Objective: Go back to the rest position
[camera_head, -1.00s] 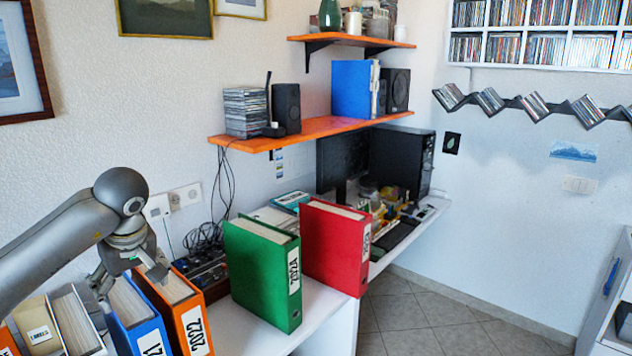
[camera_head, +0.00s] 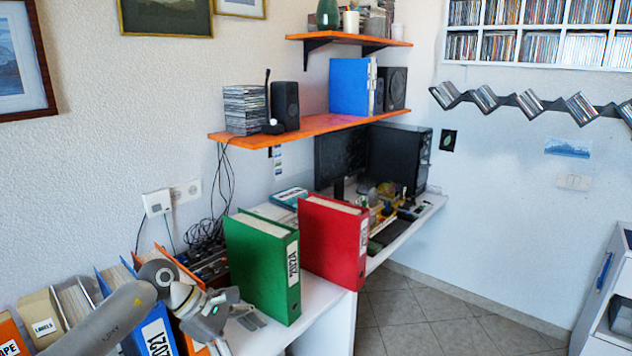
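My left gripper (camera_head: 238,332) is at the lower left, in front of the orange binder (camera_head: 178,264). Its fingers look spread apart, with nothing seen between them. My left arm and gripper hide most of the orange binder, including its label. The blue 2021 binder (camera_head: 156,338) stands just left of it, partly behind my arm. The green 2024 binder (camera_head: 262,266) stands upright on the white desk to the right of the gripper, apart from it. The red binder (camera_head: 333,242) stands beside the green one. My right gripper is out of view.
A cream box marked LABELS (camera_head: 42,318) stands at the far left. An orange shelf (camera_head: 318,127) holds discs, speakers and a blue binder above the desk. A monitor (camera_head: 340,158) and clutter fill the desk's far end. The tiled floor (camera_head: 420,315) on the right is clear.

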